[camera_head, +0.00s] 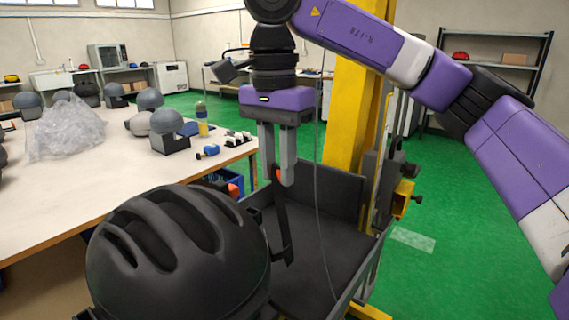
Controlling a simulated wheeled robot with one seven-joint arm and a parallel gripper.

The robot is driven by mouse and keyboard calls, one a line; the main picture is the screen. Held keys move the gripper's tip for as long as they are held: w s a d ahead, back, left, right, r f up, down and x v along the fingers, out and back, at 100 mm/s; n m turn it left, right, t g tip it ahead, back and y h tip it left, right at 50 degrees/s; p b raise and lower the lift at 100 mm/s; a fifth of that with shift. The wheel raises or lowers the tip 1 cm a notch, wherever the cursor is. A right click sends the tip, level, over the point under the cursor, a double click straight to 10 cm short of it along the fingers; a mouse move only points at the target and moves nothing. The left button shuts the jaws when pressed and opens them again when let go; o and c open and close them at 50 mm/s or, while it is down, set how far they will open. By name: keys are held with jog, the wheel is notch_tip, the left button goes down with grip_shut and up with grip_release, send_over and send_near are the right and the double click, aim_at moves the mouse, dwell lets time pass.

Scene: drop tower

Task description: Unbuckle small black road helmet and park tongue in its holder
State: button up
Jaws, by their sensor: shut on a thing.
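The black road helmet (190,265), with long vents on its shell, sits large in the lower left foreground. My gripper (278,178) points straight down, behind and to the right of the helmet. Its grey fingers are shut on a small orange-red piece, apparently the buckle tongue (278,173). A black strap (281,222) hangs from it, down past the helmet's right side. Its lower end has a small hook-like shape. Another orange-red piece (233,191) shows just above the helmet; I cannot tell if it is the holder.
A yellow column (350,130) with a dark open-topped bin (335,245) stands right behind the gripper. A thin cable hangs down into the bin. A table (60,210) at left holds several grey headforms, clear plastic wrap and small tools. Green floor is open at right.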

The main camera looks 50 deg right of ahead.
jog(key=shift+w+a+r+p, duration=0.2)
jog(key=shift+w+a, duration=0.25)
jog(key=shift+a, duration=0.2)
jog(key=shift+w+a+r+p, duration=0.1)
jog(key=shift+w+a+p, duration=0.15)
jog(key=shift+w+a, duration=0.35)
jog(key=shift+w+a+r+p, duration=0.1)
jog(key=shift+w+a+p, duration=0.2)
jog(key=shift+a, duration=0.45)
jog(key=shift+f, duration=0.25)
jog(key=shift+f+b, duration=0.35)
jog(key=shift+b, duration=0.15)
jog(key=shift+f+b, duration=1)
jog(key=shift+f, duration=0.7)
dwell(1.8)
dwell(0.3)
jog(key=o, duration=1.1)
jog(key=shift+c, duration=0.2)
jog(key=shift+r, duration=0.1)
